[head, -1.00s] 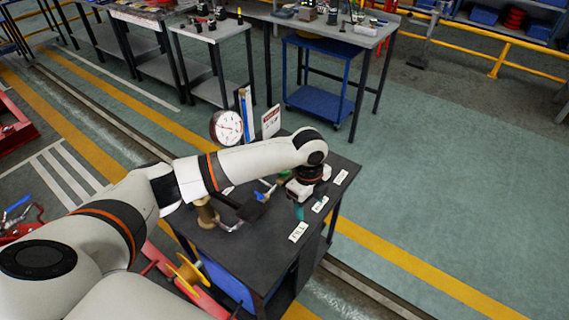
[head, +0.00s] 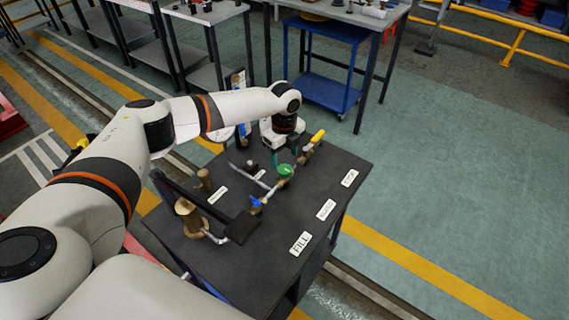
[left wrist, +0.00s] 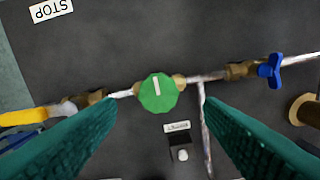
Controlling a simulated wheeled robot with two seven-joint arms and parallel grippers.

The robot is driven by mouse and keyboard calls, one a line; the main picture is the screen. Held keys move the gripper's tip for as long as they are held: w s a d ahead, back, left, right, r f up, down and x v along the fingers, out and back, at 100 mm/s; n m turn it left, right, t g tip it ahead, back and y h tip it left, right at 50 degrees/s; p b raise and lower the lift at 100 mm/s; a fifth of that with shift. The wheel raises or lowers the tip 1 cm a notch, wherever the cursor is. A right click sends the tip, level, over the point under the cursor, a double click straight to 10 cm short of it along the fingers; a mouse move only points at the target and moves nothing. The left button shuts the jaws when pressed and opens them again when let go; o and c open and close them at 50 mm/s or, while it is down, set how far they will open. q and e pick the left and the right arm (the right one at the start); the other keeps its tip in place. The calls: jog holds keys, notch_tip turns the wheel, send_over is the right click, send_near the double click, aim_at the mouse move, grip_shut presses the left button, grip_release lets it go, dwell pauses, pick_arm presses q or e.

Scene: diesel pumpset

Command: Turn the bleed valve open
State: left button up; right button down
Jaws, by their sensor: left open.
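A green round knob (head: 285,170) with a white mark sits on a pipe between a blue-handled valve (head: 256,202) and a yellow-handled valve (head: 318,136). The middle table label (head: 326,209), not clearly readable, lies in front of the green knob. My left gripper (head: 283,155) points down just behind and above the knob. In the left wrist view, the green knob (left wrist: 158,93) appears centred between the tips of my open left gripper (left wrist: 161,103), with nothing held. The blue handle (left wrist: 270,70) is at right and the yellow handle (left wrist: 22,117) at lower left. My right gripper is not in view.
The dark table (head: 250,270) carries the pipework, a brass fitting (head: 190,215), a FILL label (head: 300,243) and a STOP label (head: 349,178). A gauge (head: 222,134) is partly hidden behind my arm.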

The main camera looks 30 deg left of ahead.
aim_at(284, 169)
pick_arm(q)
notch_tip(284, 169, down, 4)
jog(key=shift+f, duration=0.6)
jog(key=shift+w, duration=0.1)
jog(key=shift+c, duration=1.3)
jog(key=c, duration=0.7)
jog(key=shift+p, duration=0.3)
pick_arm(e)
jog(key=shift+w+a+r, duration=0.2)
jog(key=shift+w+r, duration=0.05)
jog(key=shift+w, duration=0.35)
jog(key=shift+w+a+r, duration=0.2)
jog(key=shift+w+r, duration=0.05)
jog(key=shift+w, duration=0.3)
